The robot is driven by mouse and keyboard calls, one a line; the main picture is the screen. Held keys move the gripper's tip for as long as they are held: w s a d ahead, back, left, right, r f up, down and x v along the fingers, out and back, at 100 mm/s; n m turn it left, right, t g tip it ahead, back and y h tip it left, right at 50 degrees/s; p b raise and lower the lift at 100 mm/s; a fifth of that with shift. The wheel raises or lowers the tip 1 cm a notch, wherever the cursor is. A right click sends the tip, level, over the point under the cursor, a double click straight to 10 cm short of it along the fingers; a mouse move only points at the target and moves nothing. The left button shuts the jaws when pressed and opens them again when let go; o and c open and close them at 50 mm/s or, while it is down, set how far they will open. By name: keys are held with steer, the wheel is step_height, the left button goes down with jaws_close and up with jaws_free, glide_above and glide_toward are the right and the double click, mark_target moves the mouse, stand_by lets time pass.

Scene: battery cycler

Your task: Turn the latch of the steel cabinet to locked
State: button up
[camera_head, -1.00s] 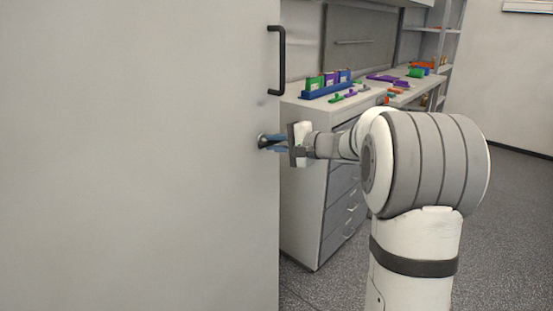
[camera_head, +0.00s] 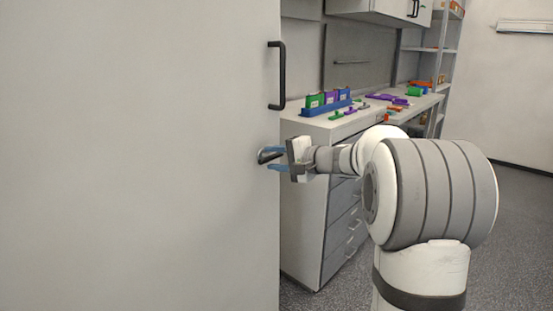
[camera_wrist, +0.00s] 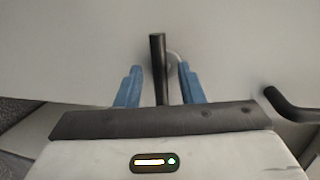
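The steel cabinet (camera_head: 130,150) fills the left of the head view with a plain light grey door, shut as far as I can see. Its latch (camera_head: 266,155) is a small dark lever near the door's right edge, below the black handle; in the head view it lies nearly level, slightly tilted. My gripper (camera_head: 274,159) is at the latch with its blue fingers apart, one above and one below it. In the wrist view the latch (camera_wrist: 158,62) is a dark bar between the two fingers, with a gap on both sides. The fingers hide part of its base.
The black handle (camera_head: 277,76) stands out from the door above the latch; it also shows at the right of the wrist view (camera_wrist: 288,107). A drawer bench (camera_head: 310,200) with coloured parts and a blue rack (camera_head: 325,108) stands right behind my gripper. Grey floor is free at right.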

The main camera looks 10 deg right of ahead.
steer(key=v, duration=0.7)
steer(key=shift+s+d, duration=0.25)
steer(key=shift+s, duration=0.05)
steer(key=shift+r, duration=0.1)
steer(key=s+a+n+g+h+p, duration=0.2)
steer(key=s+a+g+p, duration=0.25)
steer(key=s, duration=0.35)
steer(key=s+a+n+g+h+p, duration=0.25)
steer(key=s+a+p, duration=0.3)
steer(key=s, duration=0.35)
steer(key=s+d+n+g+h+p, duration=0.1)
steer(key=s+d+n+h+p, duration=0.1)
steer(key=s, duration=0.5)
steer(key=s+d+n+g+h+p, duration=0.1)
steer(key=s+d+n+h+p, duration=0.1)
steer(key=s+p, duration=0.4)
steer(key=shift+s+n+h+p, duration=0.35)
steer(key=shift+s+n+h, duration=0.3)
steer(key=shift+h, duration=0.5)
steer(key=shift+s+d, duration=0.1)
